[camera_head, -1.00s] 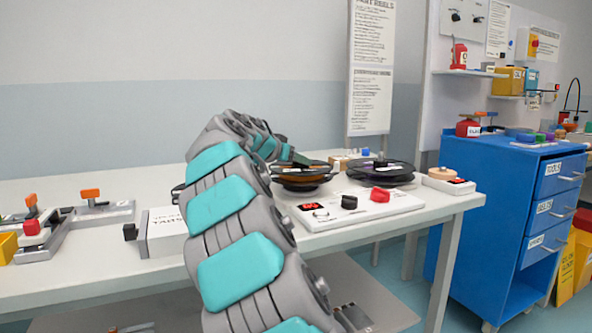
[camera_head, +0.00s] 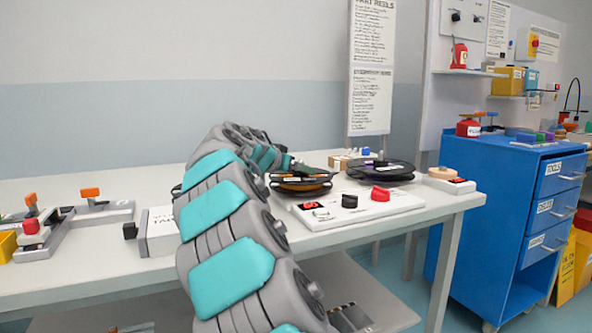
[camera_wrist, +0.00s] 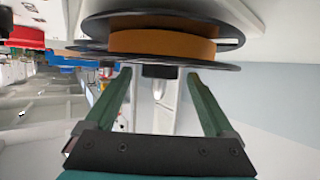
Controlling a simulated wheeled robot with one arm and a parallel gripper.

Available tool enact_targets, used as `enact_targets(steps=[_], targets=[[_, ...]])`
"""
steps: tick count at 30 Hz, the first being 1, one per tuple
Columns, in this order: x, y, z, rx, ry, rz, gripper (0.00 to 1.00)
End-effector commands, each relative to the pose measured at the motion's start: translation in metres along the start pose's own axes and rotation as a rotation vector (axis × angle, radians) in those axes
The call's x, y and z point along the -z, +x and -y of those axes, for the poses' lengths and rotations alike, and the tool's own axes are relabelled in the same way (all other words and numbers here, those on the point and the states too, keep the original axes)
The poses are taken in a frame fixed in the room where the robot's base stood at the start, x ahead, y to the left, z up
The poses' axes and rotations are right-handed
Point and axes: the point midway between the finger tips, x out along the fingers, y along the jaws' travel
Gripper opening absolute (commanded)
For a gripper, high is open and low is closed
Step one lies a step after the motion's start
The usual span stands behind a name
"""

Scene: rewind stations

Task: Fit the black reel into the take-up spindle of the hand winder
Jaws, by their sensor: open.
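A black-flanged reel with an orange-brown winding (camera_head: 300,186) is at the left back of the white hand winder (camera_head: 335,214). It fills the top of the wrist view (camera_wrist: 160,44). A flatter black reel (camera_head: 380,172) lies at the winder's right back. My gripper (camera_wrist: 158,78) is open, its two green fingers apart and their tips close to the lower-shown flange of the orange-wound reel. A small dark block shows between the tips. I cannot tell whether the fingers touch it. In the head view my arm hides part of the gripper. The spindles are hidden.
A white box with partly hidden lettering (camera_head: 160,232) stands left of my arm. Grey fixtures with orange handles (camera_head: 92,207) are further left. A small device with a tan disc (camera_head: 446,178) is near the table's right end. A blue drawer cabinet (camera_head: 505,210) stands beyond.

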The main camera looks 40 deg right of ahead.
Motion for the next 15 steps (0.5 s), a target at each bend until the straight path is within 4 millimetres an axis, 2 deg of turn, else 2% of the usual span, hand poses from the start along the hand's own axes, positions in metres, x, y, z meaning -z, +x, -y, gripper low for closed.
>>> enact_targets(steps=[7, 11, 15], targets=[[0.004, -0.003, 0.000, 0.000, 0.000, 0.000, 0.88], [0.003, -0.023, 0.001, 0.001, 0.000, -0.003, 0.88], [0.002, -0.051, 0.001, 0.002, -0.001, -0.001, 0.88]])
